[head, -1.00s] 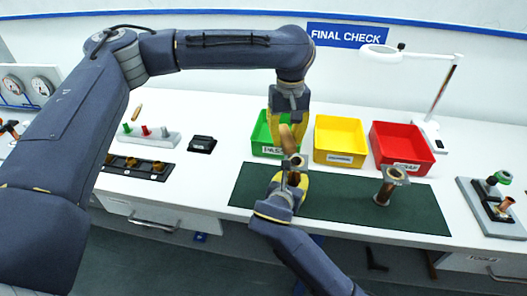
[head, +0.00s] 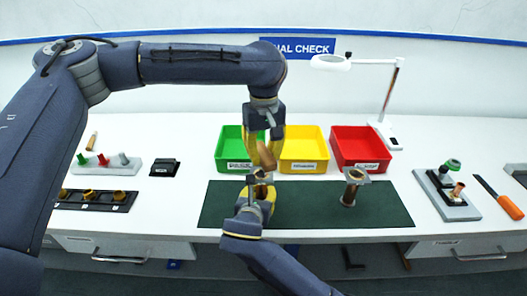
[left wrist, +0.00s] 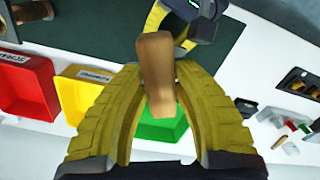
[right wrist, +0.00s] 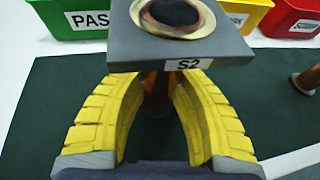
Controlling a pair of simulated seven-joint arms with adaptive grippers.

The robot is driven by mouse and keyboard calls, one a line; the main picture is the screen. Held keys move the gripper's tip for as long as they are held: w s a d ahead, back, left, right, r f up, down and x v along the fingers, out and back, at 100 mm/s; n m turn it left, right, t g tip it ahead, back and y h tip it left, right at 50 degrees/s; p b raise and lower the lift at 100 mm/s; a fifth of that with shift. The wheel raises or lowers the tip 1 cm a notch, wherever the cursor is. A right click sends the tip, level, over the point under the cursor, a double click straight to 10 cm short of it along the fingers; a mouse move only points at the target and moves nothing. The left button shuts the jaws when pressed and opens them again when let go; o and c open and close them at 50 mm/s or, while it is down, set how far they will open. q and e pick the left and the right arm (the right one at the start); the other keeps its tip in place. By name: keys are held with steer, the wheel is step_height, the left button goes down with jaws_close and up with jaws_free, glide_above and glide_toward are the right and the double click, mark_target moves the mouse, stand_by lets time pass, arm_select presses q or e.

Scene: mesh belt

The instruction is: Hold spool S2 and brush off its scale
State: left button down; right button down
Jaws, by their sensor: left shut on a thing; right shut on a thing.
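Spool S2 (right wrist: 180,65) stands upright over the green mat, its square grey flange labelled S2 on top and a dark bore in the middle. My right gripper (right wrist: 160,95) is shut on its copper barrel below the flange; in the head view the right gripper (head: 257,200) is at the mat's left part. My left gripper (head: 263,150) is above it, shut on a brush's wooden handle (left wrist: 157,70). The brush's bristles are hidden, and I cannot tell whether they touch the spool. Scale on the spool is not clear.
Another spool (head: 352,188) stands on the green mat (head: 390,208) to the right. Green (head: 232,150), yellow (head: 303,150) and red (head: 362,150) bins line the back. A lamp (head: 385,100) stands behind. A stand (head: 445,195) and an orange-handled tool (head: 498,197) are at right.

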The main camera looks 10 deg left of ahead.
mark_target(263, 178)
arm_select(q)
steer(key=shift+f, duration=2.1)
steer(key=shift+f, duration=0.55)
stand_by(2.3)
steer(key=shift+w+a, duration=0.1)
steer(key=shift+w, duration=0.05)
steer(key=shift+w+a, duration=0.4)
steer(key=shift+w, duration=0.3)
steer(key=shift+w+a, duration=0.35)
steer(key=shift+w, duration=0.35)
steer(key=shift+s+d, duration=0.45)
steer(key=shift+s, duration=0.35)
steer(key=shift+s+d, duration=0.4)
steer(key=shift+s, duration=0.35)
steer(key=shift+w+a, duration=0.1)
steer(key=shift+w, duration=0.05)
